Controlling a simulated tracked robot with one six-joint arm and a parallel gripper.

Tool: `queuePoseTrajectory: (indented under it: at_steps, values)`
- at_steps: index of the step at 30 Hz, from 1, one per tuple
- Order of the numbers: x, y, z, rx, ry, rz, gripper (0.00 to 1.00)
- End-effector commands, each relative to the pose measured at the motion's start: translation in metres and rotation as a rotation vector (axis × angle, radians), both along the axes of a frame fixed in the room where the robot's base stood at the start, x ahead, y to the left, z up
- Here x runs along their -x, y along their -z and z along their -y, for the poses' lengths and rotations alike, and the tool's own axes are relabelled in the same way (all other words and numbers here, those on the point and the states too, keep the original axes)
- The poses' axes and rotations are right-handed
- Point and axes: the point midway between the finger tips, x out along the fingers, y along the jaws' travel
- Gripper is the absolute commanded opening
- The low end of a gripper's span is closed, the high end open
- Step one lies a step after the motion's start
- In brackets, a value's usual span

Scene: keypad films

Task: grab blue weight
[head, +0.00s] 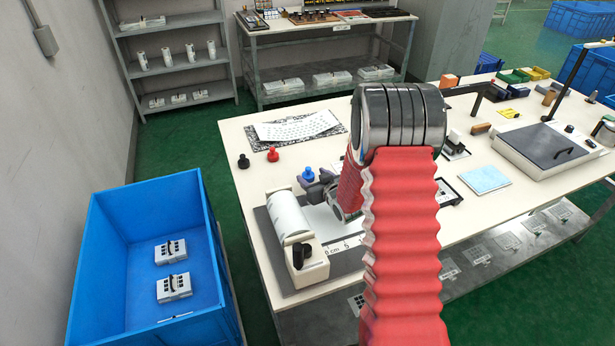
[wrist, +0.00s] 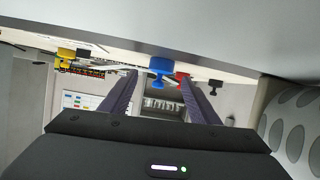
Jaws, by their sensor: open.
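The blue weight (head: 308,173) is a small knobbed piece standing on the white worktable, left of my red arm. My gripper (head: 320,188) is just beside it in the head view, low over the table and partly hidden by my arm. In the wrist view, which shows the table tilted along the top, the blue weight (wrist: 162,68) appears between the tips of my two dark fingers (wrist: 158,78). The fingers are apart, with nothing gripped. I cannot tell exactly how far the weight is from the tips.
A red weight (head: 272,155) and a black weight (head: 243,161) stand behind and left of the blue one. A yellow weight (wrist: 65,54) shows in the wrist view. A white roll (head: 288,213) on a film dispenser is close in front. A blue crate (head: 150,205) stands left.

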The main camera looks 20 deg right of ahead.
Motion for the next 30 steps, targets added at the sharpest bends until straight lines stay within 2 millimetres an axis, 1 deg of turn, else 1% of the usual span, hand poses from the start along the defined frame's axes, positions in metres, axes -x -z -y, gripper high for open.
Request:
queuePoseTrajectory:
  at_steps: [3, 7, 23, 26, 30]
  values:
    - [-0.015, 0.006, -0.001, 0.000, -0.001, 0.001, 0.56]
    - [-0.023, 0.009, -0.001, -0.001, 0.000, 0.001, 0.56]
    - [-0.024, 0.010, -0.001, -0.001, 0.000, 0.000, 0.56]
    - [-0.023, 0.010, -0.001, -0.001, 0.000, 0.000, 0.51]
    - [-0.023, 0.010, -0.001, -0.001, 0.000, 0.000, 0.41]
